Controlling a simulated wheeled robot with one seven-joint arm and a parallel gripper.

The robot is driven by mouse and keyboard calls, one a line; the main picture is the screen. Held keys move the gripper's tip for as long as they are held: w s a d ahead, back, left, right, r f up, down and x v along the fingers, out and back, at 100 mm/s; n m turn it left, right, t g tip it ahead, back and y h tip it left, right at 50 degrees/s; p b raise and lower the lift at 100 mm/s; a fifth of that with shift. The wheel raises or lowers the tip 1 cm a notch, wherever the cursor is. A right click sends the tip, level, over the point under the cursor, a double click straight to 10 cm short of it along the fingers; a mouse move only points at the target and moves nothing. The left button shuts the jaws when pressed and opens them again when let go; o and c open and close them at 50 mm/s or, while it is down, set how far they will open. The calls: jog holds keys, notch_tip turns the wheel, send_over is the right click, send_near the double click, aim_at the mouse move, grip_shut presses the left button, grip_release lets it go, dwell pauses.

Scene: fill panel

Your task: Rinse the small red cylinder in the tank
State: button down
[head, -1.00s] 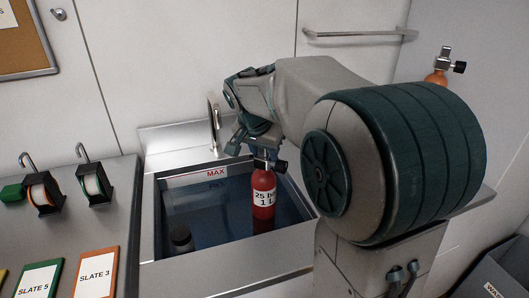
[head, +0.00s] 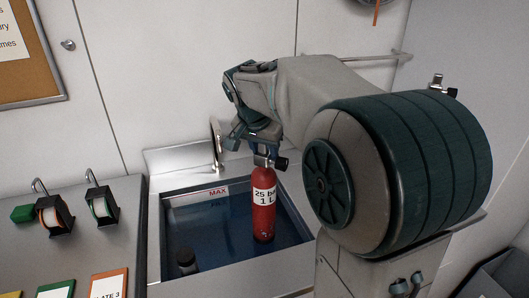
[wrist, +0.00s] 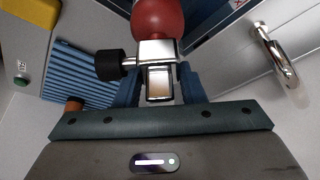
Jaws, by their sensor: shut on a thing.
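The small red cylinder (head: 264,212) hangs upright over the tank, with a white label reading 25 bar and 1 L. My gripper (head: 255,146) is shut on the valve at its top. In the wrist view the cylinder's red shoulder (wrist: 158,18), its metal valve and a black knob show between my gripper's blue fingers (wrist: 160,85). The tank (head: 170,240) is a sunken basin of dark blue water with a red MAX mark on its back wall. I cannot tell whether the cylinder's lower end touches the water.
A dark object (head: 186,262) stands in the tank's front left corner. A tap (head: 216,145) rises behind the tank. Two reels (head: 54,214) and several coloured slates (head: 109,284) are on the left counter. A wall rail (head: 375,57) runs behind my arm.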

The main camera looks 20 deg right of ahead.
notch_tip(320, 180, up, 18)
jog(key=p, duration=1.2)
jog(key=shift+f, duration=0.15)
